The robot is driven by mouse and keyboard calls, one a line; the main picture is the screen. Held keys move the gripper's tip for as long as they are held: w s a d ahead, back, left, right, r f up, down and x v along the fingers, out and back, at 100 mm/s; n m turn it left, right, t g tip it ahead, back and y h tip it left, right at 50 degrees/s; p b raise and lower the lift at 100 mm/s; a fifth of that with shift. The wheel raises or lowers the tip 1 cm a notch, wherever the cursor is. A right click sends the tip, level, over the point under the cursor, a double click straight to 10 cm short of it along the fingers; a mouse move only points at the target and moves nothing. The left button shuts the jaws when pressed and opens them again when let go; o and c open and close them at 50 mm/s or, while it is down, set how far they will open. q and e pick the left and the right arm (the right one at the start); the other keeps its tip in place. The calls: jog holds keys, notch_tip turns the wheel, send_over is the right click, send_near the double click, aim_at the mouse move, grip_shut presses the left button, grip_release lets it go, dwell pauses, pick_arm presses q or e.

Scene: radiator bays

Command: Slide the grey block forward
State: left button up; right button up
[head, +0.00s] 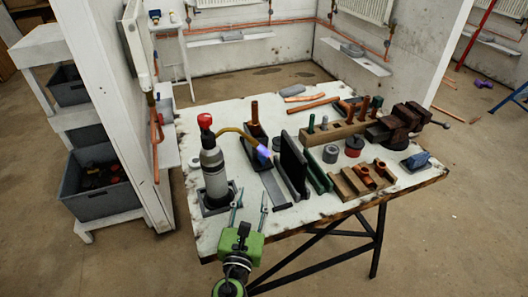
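My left gripper (251,199) is at the front edge of the white worktable (225,243), with its two fingers spread apart and nothing visible between them. A long, low grey block (273,190) lies on the table just beyond and to the right of the fingertips, apart from them as far as I can tell. A dark upright plate (292,165) stands close along its right side. The block's far end is partly hidden by the torch's hose and flame tip. My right gripper is not in view.
A gas torch (214,176) with a red top stands left of the gripper. A wooden rack with pipe pieces (358,181), a grey cylinder (330,154) and a vise (400,124) occupy the right side.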

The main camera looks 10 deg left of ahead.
aim_at(262, 159)
pick_arm(q)
jog(key=shift+w+d+r+n, duration=0.3)
jog(key=shift+w+d+n, duration=0.1)
jog(key=shift+w+d, duration=0.05)
jog(key=shift+w, duration=0.3)
jog(key=w, duration=0.4)
jog(key=w+a, duration=0.1)
jog(key=w, duration=0.7)
jog(key=shift+w+a+p, duration=0.35)
jog(key=shift+w, duration=0.05)
grip_shut()
